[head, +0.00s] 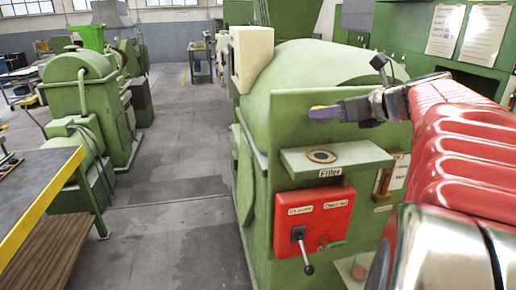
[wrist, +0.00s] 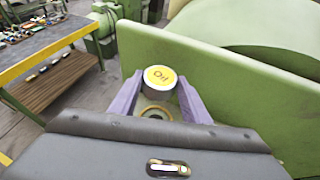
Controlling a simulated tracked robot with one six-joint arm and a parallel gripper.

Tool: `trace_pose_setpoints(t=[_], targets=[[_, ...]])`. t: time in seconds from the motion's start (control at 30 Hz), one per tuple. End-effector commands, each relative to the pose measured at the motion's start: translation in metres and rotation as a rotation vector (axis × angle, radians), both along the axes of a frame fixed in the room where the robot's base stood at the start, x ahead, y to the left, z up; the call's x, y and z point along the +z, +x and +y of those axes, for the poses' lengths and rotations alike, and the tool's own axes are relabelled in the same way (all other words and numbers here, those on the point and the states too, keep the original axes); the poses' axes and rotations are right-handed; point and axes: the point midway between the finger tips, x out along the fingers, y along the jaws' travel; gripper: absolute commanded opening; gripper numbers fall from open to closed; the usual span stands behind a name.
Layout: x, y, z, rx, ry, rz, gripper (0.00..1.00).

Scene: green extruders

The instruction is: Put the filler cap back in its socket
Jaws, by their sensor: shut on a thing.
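The filler cap, a pale round cap with a yellow top marked "Oil", shows in the wrist view (wrist: 160,77) between the purple fingers. My gripper (head: 322,113) is shut on it. In the head view only a yellow sliver of the cap (head: 318,107) shows at the fingers. The socket (head: 321,155) is a dark hole with a yellowish ring on a light green ledge labelled "Filler". The cap is held above the socket, apart from it. In the wrist view the socket ring (wrist: 155,113) shows below the cap, partly hidden by the cap and my gripper.
The green machine's upright panel (head: 300,125) rises behind the ledge (head: 360,157). Below the ledge is a red control box (head: 314,222) with a lever (head: 303,250). A workbench (head: 40,190) stands at the left across a clear floor aisle (head: 170,170).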

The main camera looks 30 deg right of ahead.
Motion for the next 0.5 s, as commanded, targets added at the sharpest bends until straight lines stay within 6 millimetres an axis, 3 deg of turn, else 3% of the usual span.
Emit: trace_pose_setpoints(t=[0.27, 0.5], targets=[[-0.002, -0.008, -0.011, -0.026, 0.0, -0.001, 0.13], [-0.032, -0.01, -0.013, -0.032, 0.004, 0.001, 0.13]])
